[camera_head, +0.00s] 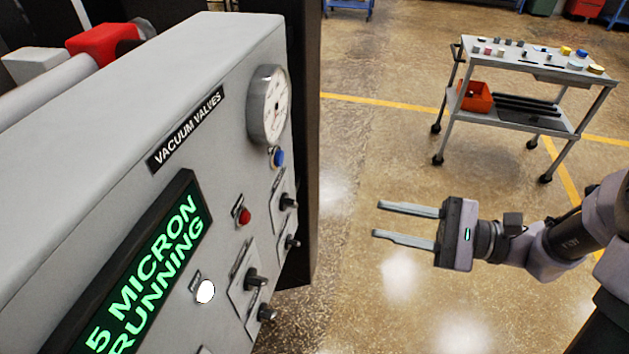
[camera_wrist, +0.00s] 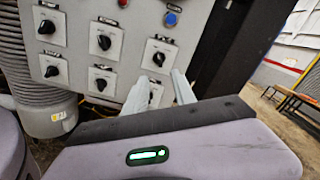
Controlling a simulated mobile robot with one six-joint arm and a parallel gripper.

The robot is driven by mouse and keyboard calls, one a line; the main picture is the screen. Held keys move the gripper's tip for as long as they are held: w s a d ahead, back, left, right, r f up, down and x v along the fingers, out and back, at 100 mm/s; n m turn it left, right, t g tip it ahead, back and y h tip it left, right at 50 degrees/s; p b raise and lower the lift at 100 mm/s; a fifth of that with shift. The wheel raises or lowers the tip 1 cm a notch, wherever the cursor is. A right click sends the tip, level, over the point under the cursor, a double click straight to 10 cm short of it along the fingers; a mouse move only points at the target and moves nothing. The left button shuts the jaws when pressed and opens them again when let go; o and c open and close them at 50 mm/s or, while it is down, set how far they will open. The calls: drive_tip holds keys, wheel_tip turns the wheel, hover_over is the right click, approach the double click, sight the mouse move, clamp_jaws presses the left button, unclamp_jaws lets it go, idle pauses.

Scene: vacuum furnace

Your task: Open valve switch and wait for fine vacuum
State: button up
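The grey vacuum valves panel (camera_head: 225,170) stands at the left in the head view. Its black rotary valve switches (camera_head: 255,279) sit on pale plates along the panel's right part. The wrist view shows several of these switches, including one at the upper right (camera_wrist: 158,59); another is partly behind the left finger. The green display (camera_head: 145,280) reads "5 MICRON RUNNING". My gripper (camera_head: 378,219) is open and empty, its two fingers apart and pointing at the panel. A gap of floor shows between fingertips and panel in the head view.
A round gauge (camera_head: 268,106), a blue button (camera_head: 278,158), a red button (camera_head: 244,215) and a lit white button (camera_head: 205,291) are on the panel. A dark post (camera_head: 305,150) stands beside it. A tool cart (camera_head: 520,60) stands at the back right; floor between is clear.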

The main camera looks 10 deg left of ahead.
sight(296, 204)
drive_tip(key=a, duration=0.5)
drive_tip(key=a+b, duration=0.1)
drive_tip(key=a, duration=0.4)
drive_tip(key=w+a+b, duration=0.1)
drive_tip(key=a, duration=0.4)
drive_tip(key=shift+f, duration=0.1)
drive_tip(key=shift+d, duration=0.1)
clamp_jaws()
